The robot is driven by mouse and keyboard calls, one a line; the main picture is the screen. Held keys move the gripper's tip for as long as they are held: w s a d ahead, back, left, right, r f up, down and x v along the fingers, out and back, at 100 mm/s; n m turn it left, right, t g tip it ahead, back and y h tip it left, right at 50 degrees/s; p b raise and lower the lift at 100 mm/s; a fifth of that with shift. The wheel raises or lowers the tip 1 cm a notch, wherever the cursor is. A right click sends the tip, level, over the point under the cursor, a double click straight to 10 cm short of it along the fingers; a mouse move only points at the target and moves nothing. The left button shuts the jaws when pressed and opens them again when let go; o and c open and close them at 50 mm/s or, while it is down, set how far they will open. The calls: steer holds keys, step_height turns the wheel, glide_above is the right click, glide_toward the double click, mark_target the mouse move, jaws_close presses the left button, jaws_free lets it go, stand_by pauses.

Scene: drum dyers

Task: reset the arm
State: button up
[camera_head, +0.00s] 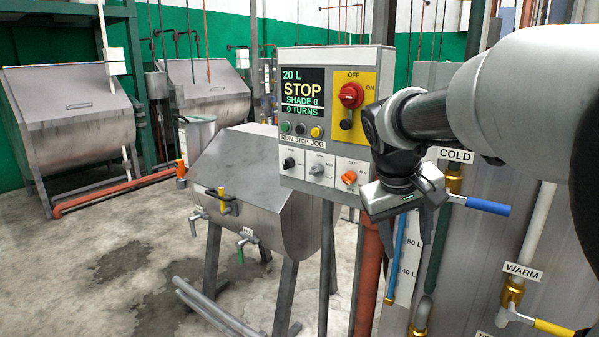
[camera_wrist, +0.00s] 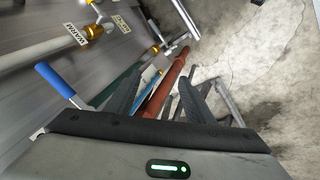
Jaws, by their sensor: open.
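My gripper (camera_head: 402,245) hangs at the right of the head view, in front of the right edge of the control box. Its fingers point down and are spread apart with nothing between them. In the wrist view the two fingers (camera_wrist: 157,95) also stand apart and empty. My arm reaches in from the right edge of the head view. The gripper hides part of the pipes and the level scale behind it.
The control box (camera_head: 304,100) reads STOP, SHADE 0, 0 TURNS. Left of it stands a steel drum machine (camera_head: 262,190). A blue-handled COLD valve (camera_head: 487,206) is close right of my gripper; a yellow-handled WARM valve (camera_head: 553,328) is lower. Wet concrete floor (camera_head: 110,250) lies open at left.

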steer(key=s+a+f+m+t+y, duration=0.1)
steer(key=s+a+f+y, duration=0.15)
steer(key=s, duration=0.75)
steer(key=s+a+f+m+t+y, duration=0.15)
steer(key=s+a, duration=0.25)
steer(key=s, duration=0.6)
step_height(320, 180, up, 15)
steer(key=p, duration=1.4)
steer(key=shift+w+d+n+p, duration=0.2)
steer(key=shift+n+p, duration=0.15)
steer(key=shift+n, duration=0.1)
